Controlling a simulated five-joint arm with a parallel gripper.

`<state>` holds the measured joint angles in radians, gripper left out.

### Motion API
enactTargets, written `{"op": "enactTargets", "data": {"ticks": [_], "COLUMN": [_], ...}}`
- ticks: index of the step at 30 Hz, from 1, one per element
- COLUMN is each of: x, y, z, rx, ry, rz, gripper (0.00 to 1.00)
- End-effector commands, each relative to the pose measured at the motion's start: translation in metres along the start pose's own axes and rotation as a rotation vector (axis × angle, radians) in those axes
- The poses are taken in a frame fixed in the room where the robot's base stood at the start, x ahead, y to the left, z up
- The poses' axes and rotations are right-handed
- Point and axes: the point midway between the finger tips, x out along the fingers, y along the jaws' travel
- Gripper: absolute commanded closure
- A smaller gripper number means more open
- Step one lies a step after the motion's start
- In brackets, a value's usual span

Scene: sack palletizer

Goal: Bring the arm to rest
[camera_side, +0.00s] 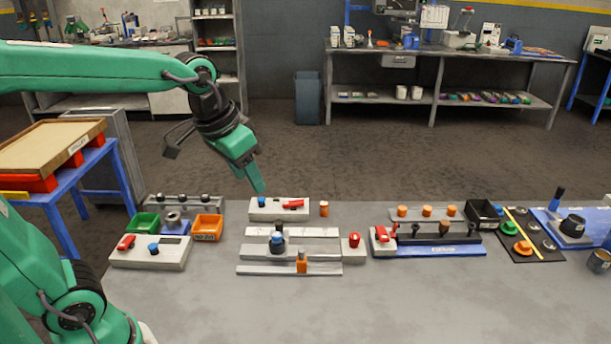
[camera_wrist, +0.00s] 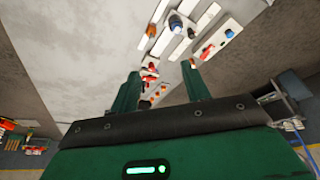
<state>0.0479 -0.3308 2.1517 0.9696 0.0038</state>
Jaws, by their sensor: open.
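My gripper (camera_side: 258,188) is green and points down and to the right in the side view. It hangs in the air near the far edge of the grey table (camera_side: 400,308), close to a white block with a red lever and a blue knob (camera_side: 280,209). In the wrist view my gripper (camera_wrist: 162,88) shows two green fingers, spread apart. I see nothing between the fingers.
Left are a green bin (camera_side: 144,223), an orange bin (camera_side: 208,227) and a white control box (camera_side: 150,252). Slotted rails (camera_side: 290,270) lie mid-table. A blue-based fixture (camera_side: 430,249) and black tool board (camera_side: 530,244) stand right. The table's front is clear.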

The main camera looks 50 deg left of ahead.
Motion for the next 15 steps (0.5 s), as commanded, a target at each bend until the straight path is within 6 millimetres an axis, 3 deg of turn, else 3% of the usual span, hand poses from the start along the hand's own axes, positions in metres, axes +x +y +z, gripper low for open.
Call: {"op": "enactTargets", "data": {"ticks": [9,15], "x": [-0.012,-0.011], "y": [-0.007,-0.009], "z": [0.061,0.09], "rx": [-0.029,-0.042], "ry": [0.085,0.124], "rz": [-0.011,-0.017], "gripper": [0.53,0.53]}}
